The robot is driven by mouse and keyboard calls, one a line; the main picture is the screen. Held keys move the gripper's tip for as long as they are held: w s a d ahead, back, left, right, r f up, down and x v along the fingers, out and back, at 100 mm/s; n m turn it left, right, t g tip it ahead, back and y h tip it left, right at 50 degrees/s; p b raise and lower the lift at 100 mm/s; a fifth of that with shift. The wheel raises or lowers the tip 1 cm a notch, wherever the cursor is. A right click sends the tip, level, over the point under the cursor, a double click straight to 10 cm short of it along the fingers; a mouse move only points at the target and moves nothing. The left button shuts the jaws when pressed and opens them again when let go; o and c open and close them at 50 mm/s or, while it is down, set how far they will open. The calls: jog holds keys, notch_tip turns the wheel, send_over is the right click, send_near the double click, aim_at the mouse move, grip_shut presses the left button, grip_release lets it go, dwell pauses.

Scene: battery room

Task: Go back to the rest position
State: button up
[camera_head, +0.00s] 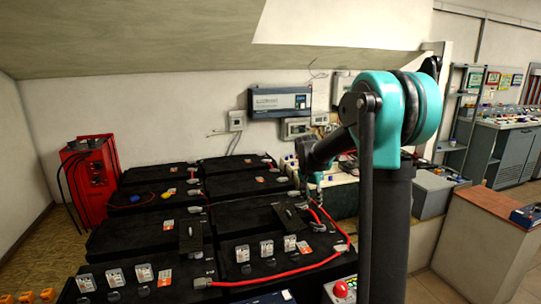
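My arm rises at the right of the centre, with a teal joint at the top and a dark forearm reaching left and away. My gripper (314,190) hangs at the end of it, small and dark, in front of the right edge of the battery bank. Its fingers are too small to tell open from shut, and I see nothing clearly held. Black batteries (150,233) stand in two rows below and to the left of it. A red cable (290,272) runs over the nearest right battery and up towards the gripper; whether they touch I cannot tell.
A red cabinet (90,180) with black cables stands at the left. An inverter box (280,102) hangs on the back wall. A red button (341,289) is low in front. A brown-topped counter (498,204), grey shelf (462,125) and control desks (505,145) are at the right.

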jog(key=s+f+n, duration=0.2)
jog(key=s+f, duration=0.1)
jog(key=s, duration=0.7)
jog(key=s+d+f+n+t+y, duration=0.1)
jog(key=s+f+n, duration=0.2)
jog(key=s, duration=0.8)
jog(key=s+d+f+n+y, duration=0.1)
jog(key=s+f, duration=0.3)
jog(key=s, duration=0.7)
jog(key=shift+s+d+n+t, duration=0.15)
jog(key=shift+s+n+t, duration=0.2)
jog(key=shift+n, duration=0.45)
jog(key=shift+w, duration=0.15)
